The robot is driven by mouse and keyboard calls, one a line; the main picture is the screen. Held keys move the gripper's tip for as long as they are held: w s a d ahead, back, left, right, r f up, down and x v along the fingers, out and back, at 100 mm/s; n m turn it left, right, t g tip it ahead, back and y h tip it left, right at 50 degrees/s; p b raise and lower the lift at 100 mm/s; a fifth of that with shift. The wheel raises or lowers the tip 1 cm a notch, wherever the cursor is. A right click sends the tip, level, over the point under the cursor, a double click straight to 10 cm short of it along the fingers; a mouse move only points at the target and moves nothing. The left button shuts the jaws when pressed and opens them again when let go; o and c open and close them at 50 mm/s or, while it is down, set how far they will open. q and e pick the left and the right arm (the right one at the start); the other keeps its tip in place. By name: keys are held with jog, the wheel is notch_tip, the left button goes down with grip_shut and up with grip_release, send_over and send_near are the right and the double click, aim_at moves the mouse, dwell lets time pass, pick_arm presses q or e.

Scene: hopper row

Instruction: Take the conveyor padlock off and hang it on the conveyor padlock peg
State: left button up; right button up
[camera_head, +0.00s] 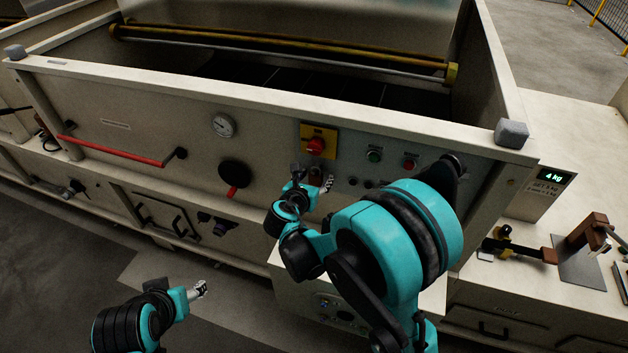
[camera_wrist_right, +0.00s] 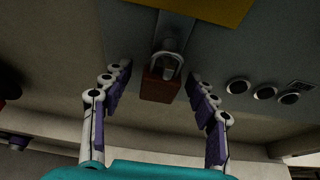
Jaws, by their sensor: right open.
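The padlock (camera_wrist_right: 160,87) has a red-brown body and a silver shackle. In the right wrist view it hangs from a grey metal piece (camera_wrist_right: 176,27) below a yellow plate. My right gripper (camera_wrist_right: 159,78) is open, with its fingers on either side of the padlock and gaps visible. In the head view my right gripper (camera_head: 318,182) is in front of the panel just below the red knob, partly hiding the padlock. My left gripper (camera_head: 200,290) is low over the floor, away from the panel; its jaws are too small to judge. I cannot identify the padlock peg.
A red rotary knob (camera_head: 316,145) sits on a yellow plate above the right gripper. Green (camera_head: 375,155) and red (camera_head: 410,163) buttons are to its right. Several small round fittings (camera_wrist_right: 264,93) line the panel beside the padlock. A black dial with a red handle (camera_head: 234,175) is to the left.

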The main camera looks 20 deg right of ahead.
jog(key=c, duration=1.3)
jog(key=o, duration=1.3)
jog(key=shift+c, duration=0.2)
jog(key=shift+s, duration=0.1)
